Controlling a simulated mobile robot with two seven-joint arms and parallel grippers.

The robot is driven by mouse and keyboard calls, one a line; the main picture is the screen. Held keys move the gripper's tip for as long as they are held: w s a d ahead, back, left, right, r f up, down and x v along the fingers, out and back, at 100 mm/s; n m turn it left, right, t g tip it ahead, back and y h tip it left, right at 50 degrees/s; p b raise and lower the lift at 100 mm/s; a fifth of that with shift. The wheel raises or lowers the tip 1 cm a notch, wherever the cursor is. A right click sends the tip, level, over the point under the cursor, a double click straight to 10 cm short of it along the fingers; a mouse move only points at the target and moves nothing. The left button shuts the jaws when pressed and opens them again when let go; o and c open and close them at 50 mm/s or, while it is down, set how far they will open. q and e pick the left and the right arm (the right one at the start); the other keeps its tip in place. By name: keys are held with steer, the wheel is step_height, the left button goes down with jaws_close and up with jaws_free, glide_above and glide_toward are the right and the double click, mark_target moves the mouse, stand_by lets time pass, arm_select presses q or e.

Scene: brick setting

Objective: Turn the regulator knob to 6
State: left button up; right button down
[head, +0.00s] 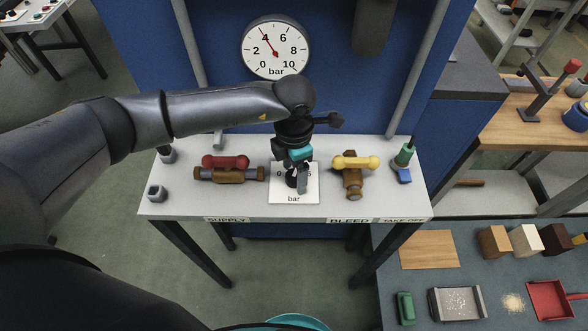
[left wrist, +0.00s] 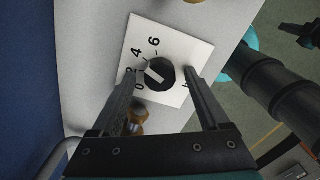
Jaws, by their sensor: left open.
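The regulator knob (left wrist: 160,74) is round and black with a pale bar across it, on a white dial plate (head: 282,195) marked 0, 2, 4, 6 and "bar". The bar lies slanted; which end is its pointer is unclear. My left gripper (head: 299,184) is above the plate and mostly hides the knob in the head view. In the left wrist view my left gripper (left wrist: 163,76) is open, its fingers on either side of the knob; contact cannot be told. The pressure gauge (head: 276,50) has its red needle at about 4. My right gripper is not in view.
On the white bench (head: 230,205), a red-handled valve (head: 227,168) labelled SUPPLY stands left of the plate and a yellow-handled valve (head: 354,171) labelled BLEED right. A green-topped fitting (head: 404,157) is at the far right. A blue panel (head: 215,65) rises behind.

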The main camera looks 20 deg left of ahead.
arm_select(q)
jaws_close()
stand_by(0.5)
steer(key=m+b, duration=0.3)
steer(key=shift+m, duration=0.4)
steer(key=shift+m+b, duration=1.65)
steer(key=shift+m, duration=0.45)
steer(key=shift+r, duration=0.1)
jaws_free()
